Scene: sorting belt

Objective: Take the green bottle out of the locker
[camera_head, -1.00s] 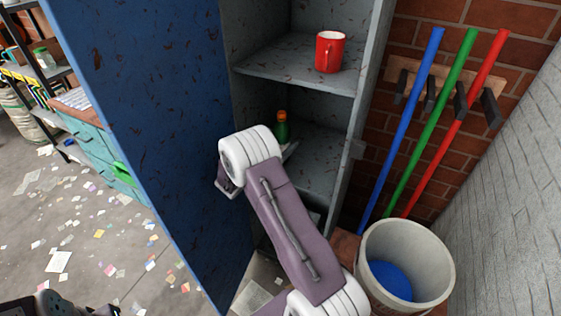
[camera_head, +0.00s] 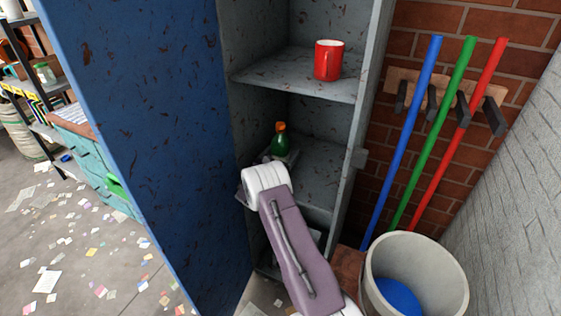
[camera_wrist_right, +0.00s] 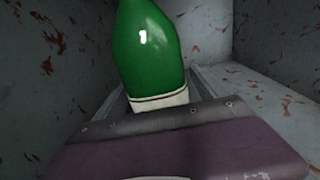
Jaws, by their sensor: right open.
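The green bottle (camera_head: 280,144) with an orange cap stands upright on the locker's (camera_head: 367,90) middle shelf. It also shows large and close in the right wrist view (camera_wrist_right: 150,50), with a white band low on it and its top cut off. My right arm reaches into the locker from below. My right gripper (camera_head: 284,158) is open at the lower part of the bottle, mostly hidden behind my wrist. I cannot tell whether its fingers touch the bottle. My left gripper is out of view.
A red mug (camera_head: 329,61) stands on the shelf above. The blue locker door (camera_head: 140,130) is open on the left. Blue, green and red poles (camera_head: 440,130) hang on the brick wall at right, above a pale bucket (camera_head: 440,265). Papers litter the floor.

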